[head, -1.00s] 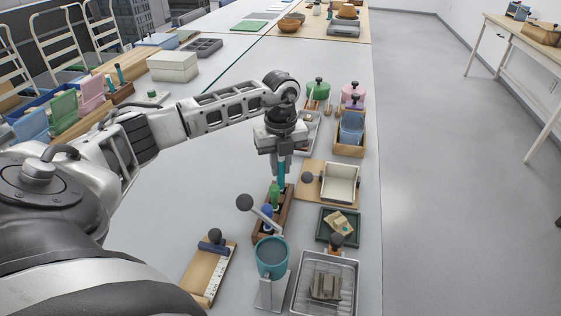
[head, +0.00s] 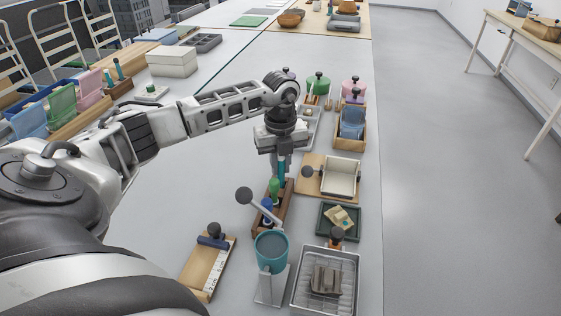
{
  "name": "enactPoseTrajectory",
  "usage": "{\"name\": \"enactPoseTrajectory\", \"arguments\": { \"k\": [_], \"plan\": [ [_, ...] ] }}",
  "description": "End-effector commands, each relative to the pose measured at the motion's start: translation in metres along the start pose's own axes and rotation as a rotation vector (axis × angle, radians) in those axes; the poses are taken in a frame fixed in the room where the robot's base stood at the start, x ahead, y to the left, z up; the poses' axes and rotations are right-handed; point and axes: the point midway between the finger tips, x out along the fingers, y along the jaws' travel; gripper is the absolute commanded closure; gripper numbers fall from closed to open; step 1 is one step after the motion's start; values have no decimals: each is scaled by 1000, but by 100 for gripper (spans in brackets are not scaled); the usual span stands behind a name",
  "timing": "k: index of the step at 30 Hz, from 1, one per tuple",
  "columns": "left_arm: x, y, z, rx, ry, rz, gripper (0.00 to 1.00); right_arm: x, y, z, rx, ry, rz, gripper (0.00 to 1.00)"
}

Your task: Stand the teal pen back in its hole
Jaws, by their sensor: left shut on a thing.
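The teal pen (head: 281,172) is upright between the fingers of my left gripper (head: 281,160), which is shut on it. The gripper points down over the far end of the brown wooden pen holder (head: 285,213). A green pen (head: 274,187) and a blue pen (head: 267,205) stand in the holder, nearer than the teal one. The lower end of the teal pen is at the holder's far part; I cannot tell whether it is inside a hole. My right gripper does not show.
A teal cup (head: 271,252) on a grey stand with a ball-ended lever (head: 245,196) stands just in front of the holder. To the right are a wooden board with a white tray (head: 341,176), a dark green tray (head: 322,233) and a wire rack (head: 298,297).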

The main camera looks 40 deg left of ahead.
Motion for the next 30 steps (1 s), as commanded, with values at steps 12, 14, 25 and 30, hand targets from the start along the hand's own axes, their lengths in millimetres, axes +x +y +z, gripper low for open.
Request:
{"name": "enactPoseTrajectory", "arguments": {
  "k": [12, 14, 25, 30],
  "plan": [
    [4, 0, 0, 0, 0, 0, 100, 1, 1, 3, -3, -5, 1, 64],
    [4, 0, 0, 0, 0, 0, 100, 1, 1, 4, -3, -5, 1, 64],
    [5, 0, 0, 0, 0, 0, 100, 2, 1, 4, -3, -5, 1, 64],
    [5, 0, 0, 0, 0, 0, 58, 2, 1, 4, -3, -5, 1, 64]
  ]
}}
